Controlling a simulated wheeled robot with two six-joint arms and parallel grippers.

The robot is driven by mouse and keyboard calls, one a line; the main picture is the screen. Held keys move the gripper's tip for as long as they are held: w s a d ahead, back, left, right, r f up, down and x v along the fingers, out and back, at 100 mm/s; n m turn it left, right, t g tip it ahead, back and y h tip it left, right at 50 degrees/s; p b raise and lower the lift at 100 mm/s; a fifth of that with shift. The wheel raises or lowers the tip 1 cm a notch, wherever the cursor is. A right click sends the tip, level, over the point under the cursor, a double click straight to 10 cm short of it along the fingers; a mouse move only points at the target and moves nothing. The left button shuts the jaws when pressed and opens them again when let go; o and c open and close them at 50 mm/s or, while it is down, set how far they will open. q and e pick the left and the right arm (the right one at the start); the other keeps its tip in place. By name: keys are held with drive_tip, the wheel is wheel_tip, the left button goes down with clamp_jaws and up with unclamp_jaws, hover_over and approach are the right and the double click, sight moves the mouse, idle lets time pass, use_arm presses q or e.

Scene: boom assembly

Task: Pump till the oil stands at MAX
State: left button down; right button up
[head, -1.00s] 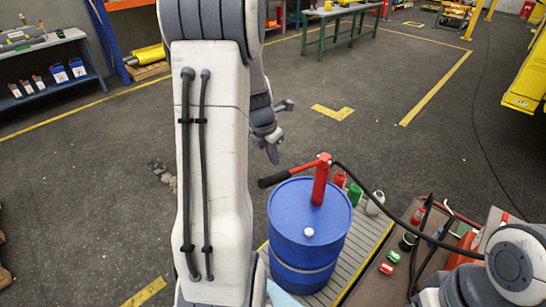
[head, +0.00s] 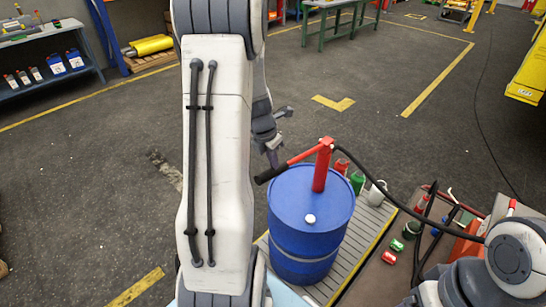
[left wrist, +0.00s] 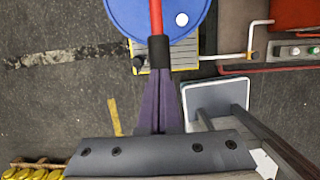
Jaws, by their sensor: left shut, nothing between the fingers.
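A blue oil drum (head: 300,245) stands on a ribbed platform with a red hand pump (head: 320,170) on its lid. The pump's lever slopes down to the left and ends in a black grip (head: 265,176). My left gripper (head: 273,159) is shut and empty, its purple fingertips pointing down at the grip. In the left wrist view the shut fingers (left wrist: 156,100) meet the end of the black grip (left wrist: 159,51); whether they touch cannot be told. A white cap (head: 310,219) sits on the lid. No oil level or MAX mark is visible. My right gripper is out of view.
A black hose (head: 385,190) runs from the pump to the right. Green, red and pale containers (head: 357,181) stand behind the drum. A brown surface with cans (head: 388,257) lies at right. Floor left of the drum is clear.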

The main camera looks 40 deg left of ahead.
use_arm(q)
drive_tip(key=s+f+b+x, duration=0.1)
drive_tip(key=s+b+x, duration=0.1)
drive_tip(key=b+x, duration=0.6)
drive_tip(key=w+p+v, duration=0.2)
drive_tip(key=p+v, duration=0.6)
drive_tip(key=p, duration=0.3)
drive_tip(key=w+r+p+v, duration=0.1)
drive_tip(key=w+p+v, duration=0.1)
drive_tip(key=p+v, duration=0.7)
drive_tip(key=p, duration=0.3)
drive_tip(key=shift+r, duration=0.25)
drive_tip(key=shift+d+f, duration=0.1)
drive_tip(key=s+f+b+x, duration=0.1)
drive_tip(key=s+b+x, duration=0.1)
drive_tip(key=b+x, duration=0.65)
drive_tip(key=s+b+x, duration=0.2)
drive_tip(key=b+x, duration=0.6)
drive_tip(key=x, duration=0.2)
drive_tip(key=w+p+v, duration=0.2)
drive_tip(key=p+v, duration=0.7)
drive_tip(key=p, duration=0.1)
drive_tip(key=w+r+p+v, duration=0.1)
drive_tip(key=w+p+v, duration=0.1)
drive_tip(key=p+v, duration=0.7)
drive_tip(key=shift+r+p, duration=0.4)
drive_tip(key=shift+p, duration=0.3)
